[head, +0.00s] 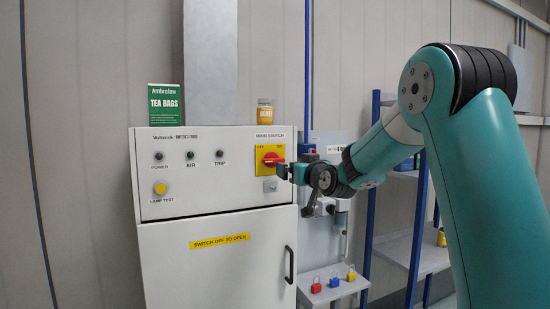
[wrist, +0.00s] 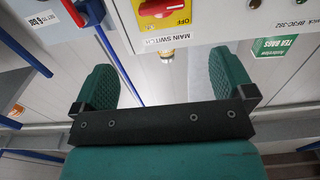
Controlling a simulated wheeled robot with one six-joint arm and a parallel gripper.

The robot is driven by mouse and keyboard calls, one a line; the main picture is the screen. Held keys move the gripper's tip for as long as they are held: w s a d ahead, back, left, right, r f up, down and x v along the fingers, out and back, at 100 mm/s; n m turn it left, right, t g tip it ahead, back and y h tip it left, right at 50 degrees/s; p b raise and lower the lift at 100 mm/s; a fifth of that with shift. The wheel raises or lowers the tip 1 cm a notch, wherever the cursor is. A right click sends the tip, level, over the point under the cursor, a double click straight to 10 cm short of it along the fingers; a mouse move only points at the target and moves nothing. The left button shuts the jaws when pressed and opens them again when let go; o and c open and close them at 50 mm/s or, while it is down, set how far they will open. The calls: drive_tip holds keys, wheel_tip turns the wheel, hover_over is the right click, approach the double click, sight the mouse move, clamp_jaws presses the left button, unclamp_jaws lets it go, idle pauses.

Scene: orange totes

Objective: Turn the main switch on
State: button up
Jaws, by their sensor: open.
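The main switch is a red rotary handle (head: 272,158) on a yellow plate at the upper right of the grey cabinet's panel, under the label "MAIN SWITCH". In the wrist view the red handle (wrist: 162,7) is cut by the top edge and lies roughly level, with "OFF" printed on the yellow plate (wrist: 180,21) beside it. My gripper (head: 284,170) is in front of the panel, just right of and below the handle. In the wrist view its two green fingers (wrist: 163,78) are wide apart with nothing between them. The handle is beyond the fingertips.
The cabinet (head: 215,255) has lamps, a yellow lamp-test button (head: 160,188) and a door with a black handle (head: 289,265). A tea bag box (head: 165,105) and a jar (head: 265,111) stand on top. Coloured padlocks (head: 333,281) are on a shelf at right.

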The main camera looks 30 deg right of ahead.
sight(275, 162)
drive_tip(key=w+p, duration=0.2)
drive_tip(key=w, duration=0.2)
drive_tip(key=w+d+p, duration=0.1)
drive_tip(key=w+p, duration=0.1)
drive_tip(key=w, duration=0.3)
drive_tip(key=w+p, duration=0.3)
drive_tip(key=w, duration=0.2)
drive_tip(key=shift+d+r, duration=0.15)
drive_tip(key=shift+d, duration=0.15)
drive_tip(key=shift+w+d, duration=0.1)
drive_tip(key=shift+w, duration=0.6)
drive_tip(key=shift+f, duration=0.2)
drive_tip(key=c, duration=0.8)
